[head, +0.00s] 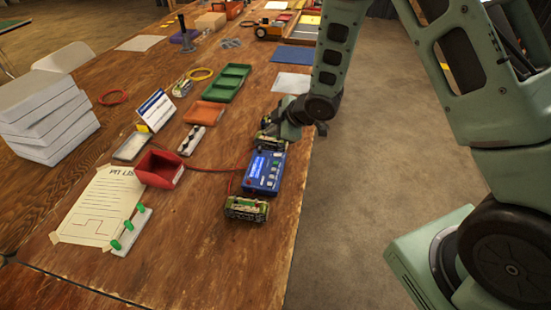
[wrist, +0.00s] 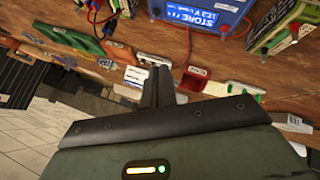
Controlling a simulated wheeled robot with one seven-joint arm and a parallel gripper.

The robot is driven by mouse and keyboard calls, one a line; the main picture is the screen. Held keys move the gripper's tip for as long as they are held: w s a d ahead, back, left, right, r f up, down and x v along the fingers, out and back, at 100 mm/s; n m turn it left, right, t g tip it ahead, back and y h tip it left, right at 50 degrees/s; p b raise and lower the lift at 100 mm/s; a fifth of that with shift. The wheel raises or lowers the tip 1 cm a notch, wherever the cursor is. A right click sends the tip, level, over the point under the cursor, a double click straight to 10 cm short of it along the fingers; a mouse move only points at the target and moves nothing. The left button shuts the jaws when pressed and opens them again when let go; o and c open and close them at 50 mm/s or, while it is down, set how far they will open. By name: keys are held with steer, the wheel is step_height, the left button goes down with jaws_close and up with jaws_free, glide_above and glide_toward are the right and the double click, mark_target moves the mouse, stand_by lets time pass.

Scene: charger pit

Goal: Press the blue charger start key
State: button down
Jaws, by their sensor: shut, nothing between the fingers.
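The blue charger (head: 263,185) lies on the wooden table near its right edge, with a lit display and a column of small keys on its face. I cannot tell the blue start key apart from the others at this size. My gripper (head: 284,128) is just beyond the charger in the head view, its fingertips not clear there. In the wrist view the closed fingers (wrist: 160,74) are empty and point towards the charger (wrist: 208,12), which is cut off at the top edge. They look apart from it; its keys are not visible there.
A green battery pack (head: 246,209) sits at the near side of the charger, and another (head: 275,149) is partly hidden by my gripper. A red bin (head: 160,169) stands to the left, with red leads on the table. Open floor (head: 365,170) lies right of the table edge.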

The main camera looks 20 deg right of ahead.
mark_target(276, 163)
steer(key=shift+w+d+f+n+y+p, duration=0.2)
steer(key=shift+w+d+f+n+y, duration=0.1)
steer(key=shift+d+f+n, duration=0.25)
steer(key=shift+w+d+f+n+y+p, duration=0.2)
steer(key=shift+d+f+n+y, duration=0.15)
steer(key=shift+d+f, duration=0.25)
step_height(276, 163, down, 9)
steer(key=b, duration=0.7)
steer(key=shift+r, duration=0.1)
stand_by(1.3)
steer(key=shift+f+b, duration=0.35)
steer(key=shift+f, duration=0.05)
steer(key=shift+f+b, duration=0.3)
steer(key=shift+f, duration=0.05)
stand_by(0.8)
steer(key=shift+r, duration=0.1)
steer(key=shift+r+p, duration=0.6)
steer(key=shift+r, duration=0.05)
steer(key=shift+r, duration=0.1)
